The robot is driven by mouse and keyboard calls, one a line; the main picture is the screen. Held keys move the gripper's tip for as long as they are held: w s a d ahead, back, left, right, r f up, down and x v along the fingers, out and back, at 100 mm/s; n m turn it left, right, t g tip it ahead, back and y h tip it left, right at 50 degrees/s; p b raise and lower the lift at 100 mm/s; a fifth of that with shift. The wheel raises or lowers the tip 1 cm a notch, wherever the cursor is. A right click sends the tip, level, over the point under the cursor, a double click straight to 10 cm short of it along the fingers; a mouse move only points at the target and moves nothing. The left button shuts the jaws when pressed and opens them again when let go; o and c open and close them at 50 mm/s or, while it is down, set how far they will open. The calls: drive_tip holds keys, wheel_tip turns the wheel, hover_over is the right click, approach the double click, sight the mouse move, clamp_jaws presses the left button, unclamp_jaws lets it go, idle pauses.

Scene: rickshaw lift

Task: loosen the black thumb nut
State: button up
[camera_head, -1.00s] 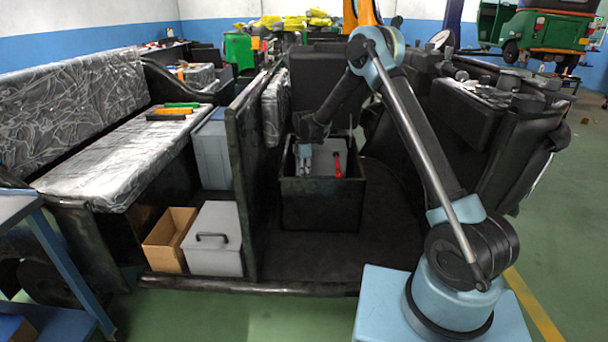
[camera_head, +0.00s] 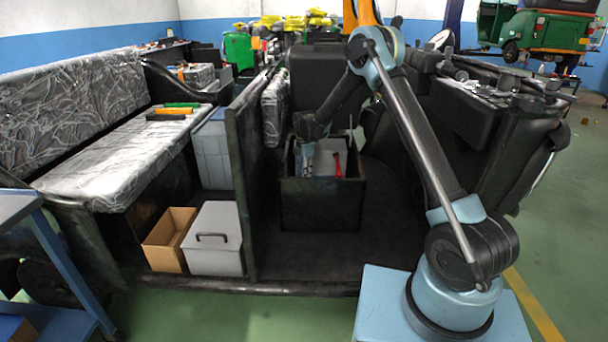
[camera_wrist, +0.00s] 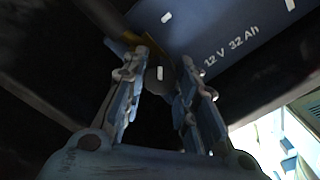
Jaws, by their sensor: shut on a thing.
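The black thumb nut (camera_wrist: 158,76) shows in the wrist view as a dark round knob with a small pale mark. My gripper (camera_wrist: 164,66) has one finger on each side of it and is shut on it. The battery (camera_wrist: 235,45), a blue-grey case marked "12 V 32 Ah", lies just beyond the fingertips. A brownish bar (camera_wrist: 100,18) runs up to the nut from the upper left. In the head view my gripper (camera_head: 306,170) reaches down into an open black box (camera_head: 320,205) at the battery (camera_head: 325,158). The nut is hidden there.
A red part (camera_head: 338,166) stands in the box, right of my gripper. A black upright panel (camera_head: 242,180) is to the left. A cardboard box (camera_head: 168,240) and a grey lidded case (camera_head: 213,240) stand beyond it. Dark floor in front of the box is clear.

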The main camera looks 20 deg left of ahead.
drive_tip(key=shift+w, duration=0.1)
drive_tip(key=o, duration=1.1)
